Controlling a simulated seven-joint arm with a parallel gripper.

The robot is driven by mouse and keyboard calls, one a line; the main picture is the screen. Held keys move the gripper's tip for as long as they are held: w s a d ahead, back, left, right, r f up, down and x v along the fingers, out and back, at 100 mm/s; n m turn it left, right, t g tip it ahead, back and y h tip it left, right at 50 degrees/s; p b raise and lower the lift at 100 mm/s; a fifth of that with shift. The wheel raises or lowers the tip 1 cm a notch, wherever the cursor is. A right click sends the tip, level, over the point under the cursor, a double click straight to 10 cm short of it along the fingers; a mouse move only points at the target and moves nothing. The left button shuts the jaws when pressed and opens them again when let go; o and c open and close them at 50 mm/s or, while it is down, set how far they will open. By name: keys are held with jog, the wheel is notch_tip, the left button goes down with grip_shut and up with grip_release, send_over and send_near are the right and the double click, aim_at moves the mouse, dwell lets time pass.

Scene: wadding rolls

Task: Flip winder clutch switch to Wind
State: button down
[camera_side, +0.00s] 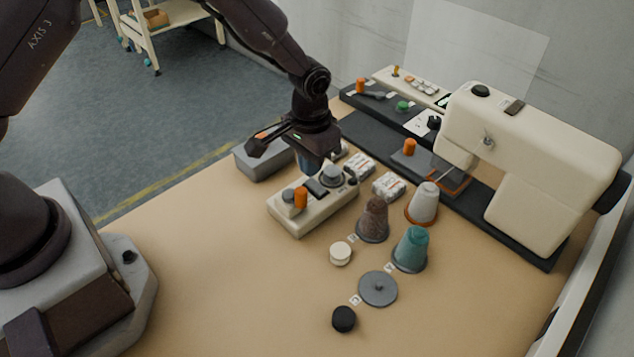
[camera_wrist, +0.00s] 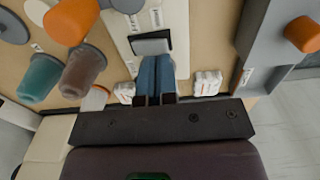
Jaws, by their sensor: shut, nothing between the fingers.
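The winder (camera_side: 333,208) is a cream box on the table, with an orange knob and a grey round knob on top. Its dark rocker switch (camera_side: 316,187) sits between them. In the wrist view the switch (camera_wrist: 150,43) is a grey and black tilted plate in the cream housing (camera_wrist: 118,40). My gripper (camera_side: 311,167) points down over the winder. In the wrist view its blue fingers (camera_wrist: 156,62) are together and empty, with tips right beside the switch's edge. I cannot tell if they touch it. The switch's lettering is too small to read.
A cream sewing machine (camera_side: 535,150) stands at the right. A brown cone (camera_side: 373,220), a teal cone (camera_side: 411,249) and a white cone (camera_side: 424,203) stand right of the winder. A grey bin (camera_side: 262,162) is behind it. The front left of the table is clear.

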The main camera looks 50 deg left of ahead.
aim_at(311, 181)
jog(key=shift+f, duration=1.3)
dwell(0.5)
jog(key=shift+r, duration=3.5)
jog(key=s+a+r+t, duration=0.2)
jog(key=s+a+r, duration=0.2)
jog(key=s+r, duration=0.7)
jog(key=s+a+r+t, duration=0.3)
jog(key=s+a+r, duration=0.1)
jog(key=s+r, duration=0.8)
jog(key=shift+s+a+r+t, duration=0.15)
jog(key=shift+a+r+t, duration=0.05)
jog(key=shift+r+t, duration=0.1)
